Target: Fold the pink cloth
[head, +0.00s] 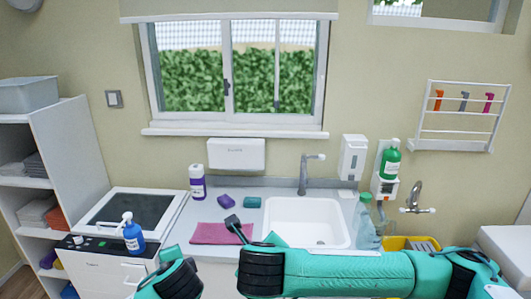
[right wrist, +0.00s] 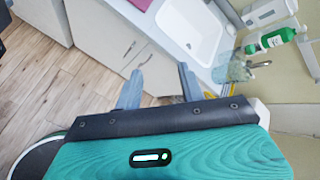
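The pink cloth (head: 215,234) lies on the counter left of the sink in the head view.
The white sink (head: 308,222) is right of the cloth. Behind the cloth are a purple sponge (head: 226,201), a teal sponge (head: 251,202) and a purple-and-white bottle (head: 197,182). A blue pump bottle (head: 133,236) stands left. A clear bottle (head: 363,222) stands right of the sink.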

